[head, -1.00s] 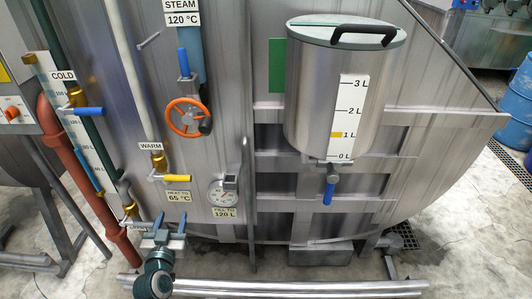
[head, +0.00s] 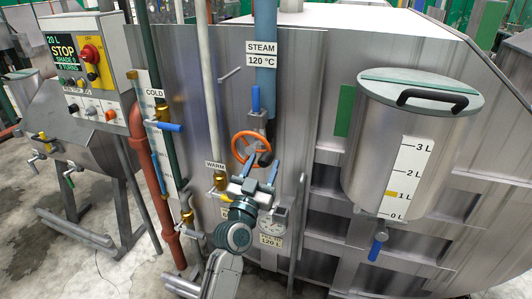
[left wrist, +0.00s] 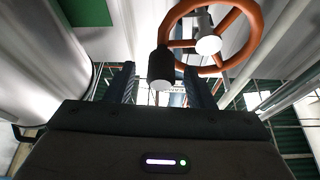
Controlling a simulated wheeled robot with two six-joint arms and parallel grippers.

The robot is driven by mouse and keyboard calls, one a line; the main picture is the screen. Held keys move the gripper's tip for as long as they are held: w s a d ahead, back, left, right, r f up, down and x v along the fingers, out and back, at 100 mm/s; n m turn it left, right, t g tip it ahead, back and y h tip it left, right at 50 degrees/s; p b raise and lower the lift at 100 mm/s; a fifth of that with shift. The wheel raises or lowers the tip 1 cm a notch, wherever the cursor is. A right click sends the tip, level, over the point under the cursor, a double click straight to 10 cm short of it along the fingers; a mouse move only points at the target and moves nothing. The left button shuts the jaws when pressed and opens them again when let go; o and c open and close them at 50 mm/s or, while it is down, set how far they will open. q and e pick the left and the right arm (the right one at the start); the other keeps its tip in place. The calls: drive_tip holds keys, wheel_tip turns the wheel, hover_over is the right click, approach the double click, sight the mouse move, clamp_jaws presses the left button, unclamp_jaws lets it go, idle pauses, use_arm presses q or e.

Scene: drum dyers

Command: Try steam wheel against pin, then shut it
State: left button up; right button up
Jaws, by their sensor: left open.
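The orange steam wheel (head: 235,143) is on the steel machine's front, below the blue steam pipe. A blue handle (head: 255,98) stands upright just above it, and a thin grey rod (head: 229,74) sticks out to the upper left; I cannot tell which is the pin. My left gripper (head: 259,173) is open and empty just below the wheel, fingers pointing up toward it. In the left wrist view the wheel (left wrist: 252,40) is beyond the fingers at the upper right, and a dark cylinder (left wrist: 161,68) shows between the fingers. My right gripper is out of view.
A steel measuring tank (head: 375,150) with a blue tap (head: 376,247) hangs at the right. Cold and warm pipes with valves run left of the wheel. A control box (head: 88,70) stands farther left.

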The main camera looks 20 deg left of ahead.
use_arm(q)
drive_tip(key=shift+x, duration=1.1)
clamp_jaws()
drive_tip(key=shift+f+m+h+b, duration=0.45)
drive_tip(key=shift+m+b, duration=0.15)
drive_tip(key=shift+b, duration=0.25)
drive_tip(key=shift+m+b, duration=0.5)
drive_tip(key=shift+b, duration=0.05)
unclamp_jaws()
